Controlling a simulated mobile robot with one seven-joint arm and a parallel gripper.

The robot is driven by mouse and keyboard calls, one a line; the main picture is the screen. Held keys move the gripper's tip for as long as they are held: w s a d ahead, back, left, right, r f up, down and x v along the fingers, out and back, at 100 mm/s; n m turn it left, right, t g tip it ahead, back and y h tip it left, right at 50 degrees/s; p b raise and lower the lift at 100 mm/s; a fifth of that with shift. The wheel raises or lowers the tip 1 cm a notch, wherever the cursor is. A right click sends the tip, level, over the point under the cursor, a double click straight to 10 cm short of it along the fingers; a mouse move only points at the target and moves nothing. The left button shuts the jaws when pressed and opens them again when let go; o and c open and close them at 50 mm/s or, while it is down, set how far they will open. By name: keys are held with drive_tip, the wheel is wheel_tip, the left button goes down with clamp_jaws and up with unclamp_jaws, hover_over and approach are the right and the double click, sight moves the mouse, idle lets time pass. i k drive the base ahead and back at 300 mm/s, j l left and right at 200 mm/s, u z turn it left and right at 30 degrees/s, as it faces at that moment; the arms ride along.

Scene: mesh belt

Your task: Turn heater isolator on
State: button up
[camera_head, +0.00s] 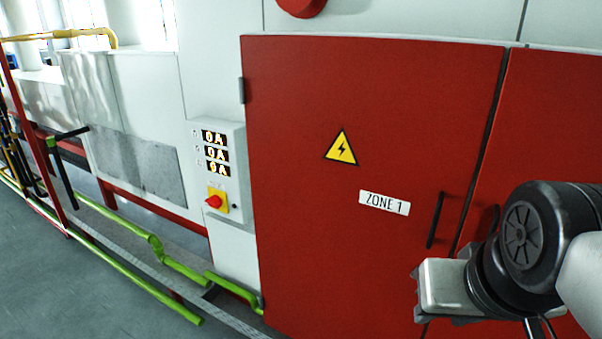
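The heater isolator (214,201) is a red rotary knob on a yellow plate. It sits low on a pale grey control box, below three displays (215,153) that each read 0A. The knob's exact angle is too small to tell. My gripper (440,288) is at the lower right, in front of the red cabinet doors and well to the right of the isolator. Its fingers are not clearly visible, and I cannot see whether it holds anything.
A red cabinet door (300,200) labelled ZONE 1 (384,202) has a black handle (435,220) and a yellow electrical warning sign (341,147). Green pipes (135,275) run low along the left. Grey floor (60,290) lies open at the lower left.

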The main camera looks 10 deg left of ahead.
sight(216, 201)
drive_tip(key=i+j, duration=0.15)
drive_tip(key=j, duration=0.3)
drive_tip(key=i+j, duration=0.1)
drive_tip(key=j, duration=0.35)
drive_tip(key=i+j, duration=0.15)
drive_tip(key=j, duration=0.3)
drive_tip(key=i+j, duration=0.1)
drive_tip(key=j, duration=0.4)
drive_tip(key=i+j, duration=0.15)
drive_tip(key=j, duration=0.3)
drive_tip(key=z, duration=0.05)
